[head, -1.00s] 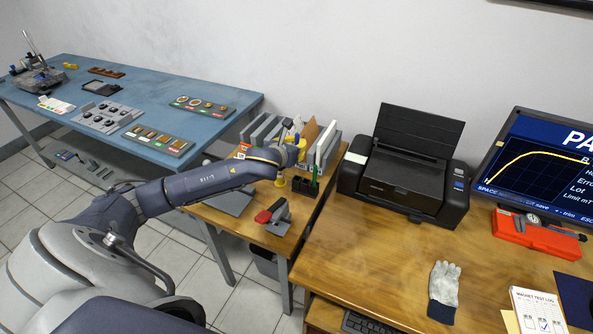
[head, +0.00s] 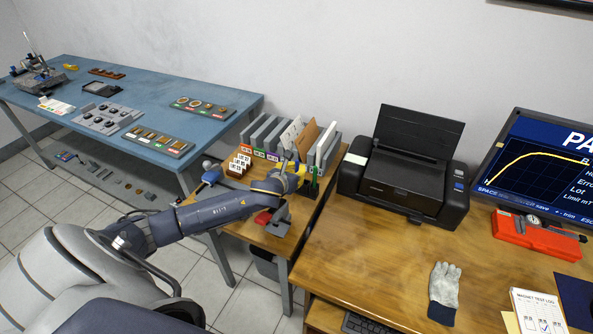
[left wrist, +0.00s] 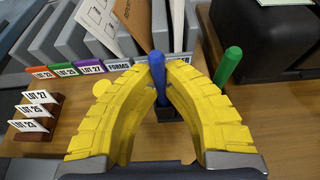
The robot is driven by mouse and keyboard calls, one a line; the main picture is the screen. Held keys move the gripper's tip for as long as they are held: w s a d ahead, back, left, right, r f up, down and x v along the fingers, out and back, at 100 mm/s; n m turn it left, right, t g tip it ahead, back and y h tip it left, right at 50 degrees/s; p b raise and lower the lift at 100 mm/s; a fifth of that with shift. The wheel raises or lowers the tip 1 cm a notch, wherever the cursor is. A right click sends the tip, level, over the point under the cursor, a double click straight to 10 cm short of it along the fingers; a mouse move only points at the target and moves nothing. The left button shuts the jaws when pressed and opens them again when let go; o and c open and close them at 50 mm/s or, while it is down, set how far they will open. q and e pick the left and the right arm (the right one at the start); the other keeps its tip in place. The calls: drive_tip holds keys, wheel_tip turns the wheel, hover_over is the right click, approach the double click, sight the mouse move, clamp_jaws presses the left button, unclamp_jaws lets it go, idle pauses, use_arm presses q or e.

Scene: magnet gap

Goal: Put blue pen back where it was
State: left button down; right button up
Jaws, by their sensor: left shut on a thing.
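The blue pen (left wrist: 157,67) stands upright between the yellow fingertips of my left gripper (left wrist: 160,72) in the left wrist view. The fingers are shut on its upper part. Its lower end is over or in a dark pen holder (left wrist: 170,113); I cannot tell which. A green pen (left wrist: 230,65) stands upright to the right, apart from the gripper. In the head view my left gripper (head: 292,172) is over the small wooden side table, in front of the file holders, and it hides most of the pen holder.
Grey file holders (head: 265,133) with folders stand behind the gripper. A small rack of lot cards (left wrist: 38,118) is to the left. A red-handled tool (head: 265,218) lies near my wrist. A black printer (head: 405,180) stands close on the right.

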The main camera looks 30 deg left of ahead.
use_arm(q)
drive_tip(key=shift+f, duration=0.15)
drive_tip(key=c, duration=1.5)
unclamp_jaws()
drive_tip(key=shift+c, duration=0.2)
drive_tip(key=v, duration=1.2)
